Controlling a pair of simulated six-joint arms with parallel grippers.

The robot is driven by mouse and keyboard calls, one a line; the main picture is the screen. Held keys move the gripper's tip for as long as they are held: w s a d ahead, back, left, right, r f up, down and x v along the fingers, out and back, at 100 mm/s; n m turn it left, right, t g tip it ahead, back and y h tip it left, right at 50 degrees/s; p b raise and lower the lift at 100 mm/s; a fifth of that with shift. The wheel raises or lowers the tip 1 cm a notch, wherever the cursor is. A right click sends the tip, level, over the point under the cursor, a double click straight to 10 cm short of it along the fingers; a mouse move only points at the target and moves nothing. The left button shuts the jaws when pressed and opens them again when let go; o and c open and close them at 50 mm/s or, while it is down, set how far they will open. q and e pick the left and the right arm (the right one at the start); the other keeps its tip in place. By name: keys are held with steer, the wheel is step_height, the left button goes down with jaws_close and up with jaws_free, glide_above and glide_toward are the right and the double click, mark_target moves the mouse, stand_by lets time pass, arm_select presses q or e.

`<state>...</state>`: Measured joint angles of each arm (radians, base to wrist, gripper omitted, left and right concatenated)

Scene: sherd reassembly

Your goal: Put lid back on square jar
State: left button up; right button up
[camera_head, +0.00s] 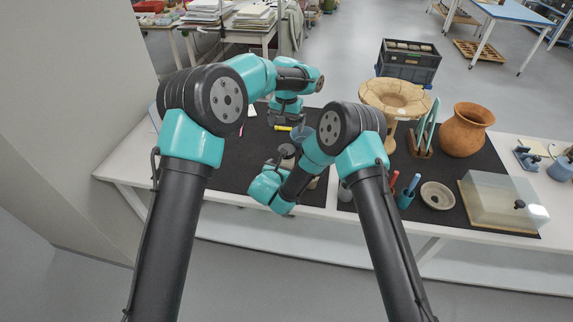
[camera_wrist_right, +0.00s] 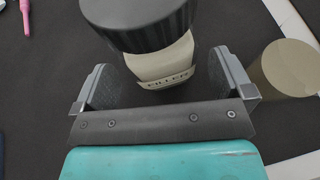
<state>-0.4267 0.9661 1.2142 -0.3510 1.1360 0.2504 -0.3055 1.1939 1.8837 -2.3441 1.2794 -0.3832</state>
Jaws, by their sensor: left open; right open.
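The square jar (camera_wrist_right: 165,68) is cream and carries the word FILLER in the right wrist view. A dark round lid (camera_wrist_right: 140,22) with a ridged rim covers its top there; I cannot tell whether it is fully seated. My right gripper (camera_wrist_right: 158,88) is open, with one finger on each side of the jar and visible gaps. In the head view the dark lid (camera_head: 286,150) shows beside my right wrist, and the jar is mostly hidden. My left gripper (camera_head: 284,117) is open, pointing down farther back over the mat, apart from the lid.
A tan cylinder (camera_wrist_right: 290,68) stands right of the jar in the wrist view. A stone-coloured bowl on a stand (camera_head: 394,97), an orange vase (camera_head: 466,130) and a clear box (camera_head: 503,199) occupy the right side.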

steer(key=v, duration=1.4)
steer(key=shift+s, duration=0.2)
steer(key=shift+a, duration=0.1)
